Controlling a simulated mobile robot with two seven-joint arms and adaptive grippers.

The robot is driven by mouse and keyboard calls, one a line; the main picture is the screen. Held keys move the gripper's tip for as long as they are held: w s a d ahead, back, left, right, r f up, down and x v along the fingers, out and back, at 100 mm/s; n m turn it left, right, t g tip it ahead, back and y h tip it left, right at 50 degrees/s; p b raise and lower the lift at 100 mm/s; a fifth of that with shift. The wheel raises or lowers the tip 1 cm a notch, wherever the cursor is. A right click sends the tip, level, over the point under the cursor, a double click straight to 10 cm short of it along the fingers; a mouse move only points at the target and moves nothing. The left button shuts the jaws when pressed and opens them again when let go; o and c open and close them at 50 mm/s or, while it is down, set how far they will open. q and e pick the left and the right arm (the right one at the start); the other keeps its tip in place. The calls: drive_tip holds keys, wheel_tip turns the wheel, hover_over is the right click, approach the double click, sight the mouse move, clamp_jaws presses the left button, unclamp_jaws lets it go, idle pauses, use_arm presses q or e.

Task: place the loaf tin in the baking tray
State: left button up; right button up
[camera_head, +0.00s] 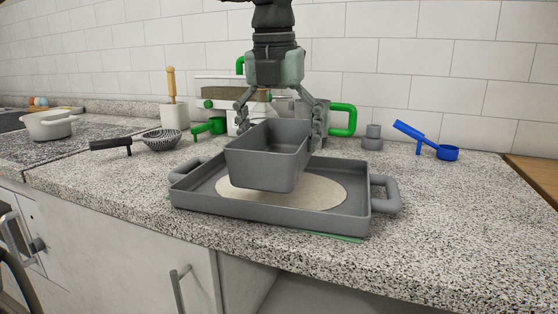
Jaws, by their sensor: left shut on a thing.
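The grey loaf tin (266,163) is upright, over the middle of the grey baking tray (350,216). My left gripper (279,118) comes down from above and is shut on the loaf tin near its back end. The tin covers part of a flat beige round (318,191) lying in the tray. I cannot tell whether the tin's bottom touches the round or hangs just above it. The tray lies on the speckled counter, with a handle at each end. My right gripper is not in view.
A strainer (161,140) lies behind left of the tray. A green-handled grey cup (342,119), a small grey stacked piece (373,137) and a blue scoop (447,152) stand behind it. A white pot (47,125) is far left. The counter (460,220) right of the tray is clear.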

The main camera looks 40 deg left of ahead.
use_arm(q)
wheel_tip(320, 180, down, 4)
drive_tip(key=shift+r, duration=0.1)
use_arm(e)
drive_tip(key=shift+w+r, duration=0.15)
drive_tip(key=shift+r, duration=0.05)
use_arm(q)
drive_tip(key=o, duration=1)
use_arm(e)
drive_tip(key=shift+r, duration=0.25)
